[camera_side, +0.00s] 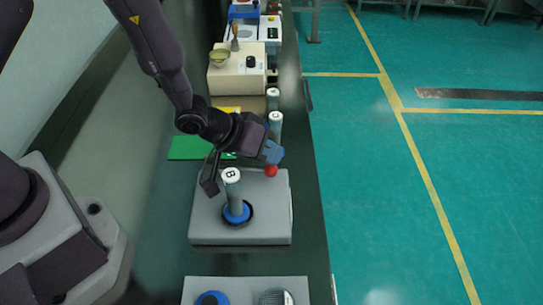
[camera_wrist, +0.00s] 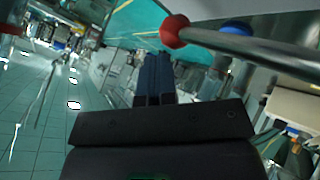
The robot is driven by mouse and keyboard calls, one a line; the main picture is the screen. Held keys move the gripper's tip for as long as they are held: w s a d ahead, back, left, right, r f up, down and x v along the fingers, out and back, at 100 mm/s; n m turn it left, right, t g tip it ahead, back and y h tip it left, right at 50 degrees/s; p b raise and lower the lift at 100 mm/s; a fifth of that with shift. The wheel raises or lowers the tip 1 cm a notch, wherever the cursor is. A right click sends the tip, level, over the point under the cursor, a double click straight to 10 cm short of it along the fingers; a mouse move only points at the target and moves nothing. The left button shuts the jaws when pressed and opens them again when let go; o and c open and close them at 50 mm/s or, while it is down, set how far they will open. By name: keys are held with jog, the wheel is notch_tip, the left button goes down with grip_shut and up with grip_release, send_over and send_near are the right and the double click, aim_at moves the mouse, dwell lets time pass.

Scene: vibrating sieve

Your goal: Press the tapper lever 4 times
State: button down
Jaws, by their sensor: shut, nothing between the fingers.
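The tapper lever's red ball knob (camera_side: 271,171) shows over the back right of a grey machine base (camera_side: 265,232). In the wrist view the red knob (camera_wrist: 174,30) sits at the end of a metal rod (camera_wrist: 260,52) that runs off to the right. In the wrist view the fingers of my gripper (camera_wrist: 153,75) lie together, shut and empty, just below and left of the knob. I cannot tell whether they touch it.
More cylinders (camera_side: 275,125) stand behind. A green sheet (camera_side: 188,148), a cream device (camera_side: 236,78) and a front unit with round parts (camera_side: 245,285) share the bench.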

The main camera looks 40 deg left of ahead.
dwell(0.3)
jog(key=shift+r, duration=1.65)
jog(key=shift+r, duration=2.5)
notch_tip(320, 180, up, 4)
jog(key=shift+f, duration=0.1)
jog(key=shift+f, duration=4.45)
